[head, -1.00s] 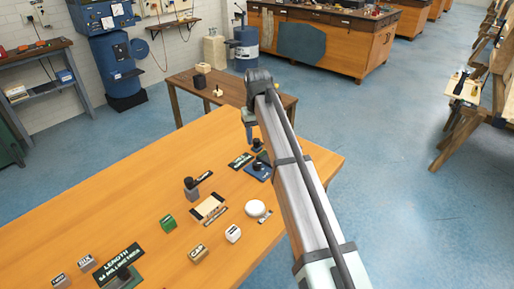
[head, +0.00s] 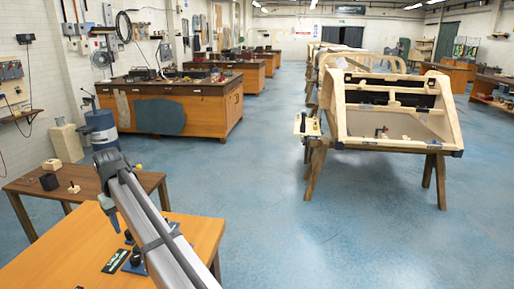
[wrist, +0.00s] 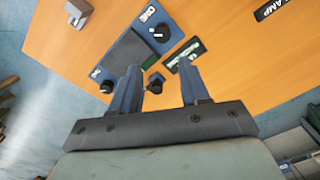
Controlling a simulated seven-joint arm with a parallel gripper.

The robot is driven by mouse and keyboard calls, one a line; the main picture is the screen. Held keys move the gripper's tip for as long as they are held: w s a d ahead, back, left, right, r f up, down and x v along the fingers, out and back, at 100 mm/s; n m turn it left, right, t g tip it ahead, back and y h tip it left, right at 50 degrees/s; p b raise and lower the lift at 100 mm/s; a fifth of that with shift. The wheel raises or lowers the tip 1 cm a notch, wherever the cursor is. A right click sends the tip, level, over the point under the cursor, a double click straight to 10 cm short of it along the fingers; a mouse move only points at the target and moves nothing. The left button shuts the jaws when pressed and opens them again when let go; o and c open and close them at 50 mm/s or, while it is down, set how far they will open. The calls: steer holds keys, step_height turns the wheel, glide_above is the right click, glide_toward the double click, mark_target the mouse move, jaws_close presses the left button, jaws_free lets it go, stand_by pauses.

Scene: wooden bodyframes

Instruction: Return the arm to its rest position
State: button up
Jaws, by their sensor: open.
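My arm (head: 150,225) reaches over the orange-topped workbench (head: 50,262) in the head view. My gripper (head: 109,208) points down over the far part of that bench. In the wrist view my gripper (wrist: 158,75) has its two dark blue fingers apart. No object is held between them. Below the fingers lies a blue fixture (wrist: 166,22) with a dark grey square pad and black knobs. One black knob (wrist: 154,84) shows between the fingers, and I cannot tell how far below it is.
A small brown table (head: 30,186) with several small blocks stands beyond the bench. A wooden body frame (head: 395,110) on trestles stands to the right. Blue floor (head: 290,220) between them is clear. A grey block (wrist: 77,12) sits near the bench edge.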

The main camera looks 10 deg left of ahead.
steer(key=w+d+f+m, duration=0.3)
steer(key=w+d+f, duration=0.2)
steer(key=w+d, duration=0.25)
steer(key=w+d+f+m+t, duration=0.1)
steer(key=w+d+f+m, duration=0.2)
steer(key=w+d+f, duration=0.45)
steer(key=w+d+f+m, duration=0.25)
steer(key=w+d, duration=0.25)
steer(key=d, duration=0.5)
steer(key=d+f+m+h, duration=0.1)
steer(key=d+f+m, duration=0.1)
steer(key=d+f, duration=1)
steer(key=s+d+f+g, duration=0.4)
steer(key=s+d+f, duration=1.5)
steer(key=f, duration=0.3)
steer(key=s+d+f+g, duration=0.1)
steer(key=s+d+f, duration=0.2)
steer(key=s, duration=0.7)
steer(key=s+d+f+g, duration=0.1)
steer(key=s+d+f, duration=0.2)
steer(key=s, duration=0.8)
steer(key=s+d+f+g+y, duration=0.1)
steer(key=s+d+f, duration=0.2)
steer(key=s, duration=0.7)
steer(key=shift+s+d+f+m+g, duration=0.2)
steer(key=shift+d+m+g, duration=0.25)
steer(key=shift+d, duration=0.75)
